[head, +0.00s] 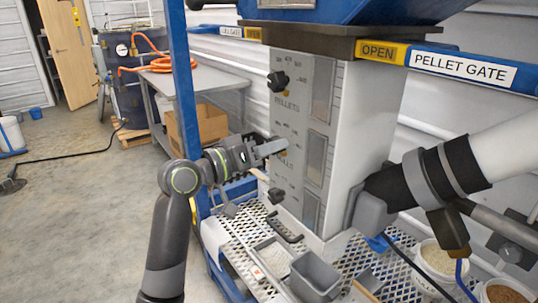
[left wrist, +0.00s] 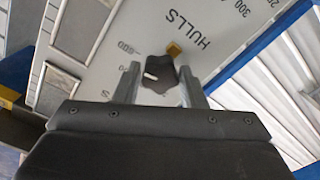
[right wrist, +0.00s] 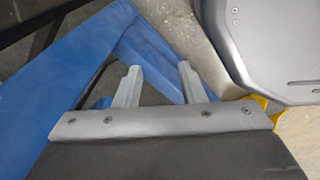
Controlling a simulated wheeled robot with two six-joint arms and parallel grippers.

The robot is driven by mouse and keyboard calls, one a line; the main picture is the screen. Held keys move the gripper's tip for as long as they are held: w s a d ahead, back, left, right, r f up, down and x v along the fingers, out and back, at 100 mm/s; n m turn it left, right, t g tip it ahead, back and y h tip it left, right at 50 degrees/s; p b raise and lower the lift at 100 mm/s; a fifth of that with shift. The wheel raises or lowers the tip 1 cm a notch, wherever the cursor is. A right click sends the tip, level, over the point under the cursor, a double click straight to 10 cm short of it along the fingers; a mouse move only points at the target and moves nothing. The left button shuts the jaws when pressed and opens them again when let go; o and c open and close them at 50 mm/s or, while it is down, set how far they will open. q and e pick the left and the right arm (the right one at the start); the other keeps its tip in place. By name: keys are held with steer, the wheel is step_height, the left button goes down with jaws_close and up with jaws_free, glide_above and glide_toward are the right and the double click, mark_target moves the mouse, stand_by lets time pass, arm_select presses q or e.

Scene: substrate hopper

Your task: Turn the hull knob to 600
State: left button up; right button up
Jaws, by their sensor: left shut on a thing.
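The hull knob (left wrist: 160,73) is black with a white pointer mark and sits between the fingertips of my left gripper (left wrist: 158,66) in the left wrist view. The gripper is shut on it. The pointer lies to the left in that view, near the printed 600; its exact reading is hard to tell. The HULLS lettering and a small brass tab show beside the knob. In the head view my left gripper (head: 280,148) reaches the grey control panel (head: 291,120) and hides the knob. My right gripper (right wrist: 158,68) is open and empty.
An upper black knob (head: 278,80) is above the PELLETS label, and a lower dark knob (head: 276,195) is below. A mesh shelf (head: 238,235) holds a grey bin (head: 315,277). Buckets of pellets (head: 437,262) stand at the right. A blue post (head: 180,80) rises beside my left arm.

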arm_select(q)
steer(key=shift+f, duration=0.15)
stand_by(0.4)
steer(key=o, duration=1)
steer(key=shift+s+a, duration=0.1)
steer(key=shift+b+v, duration=1.05)
steer(key=shift+v, duration=7.55)
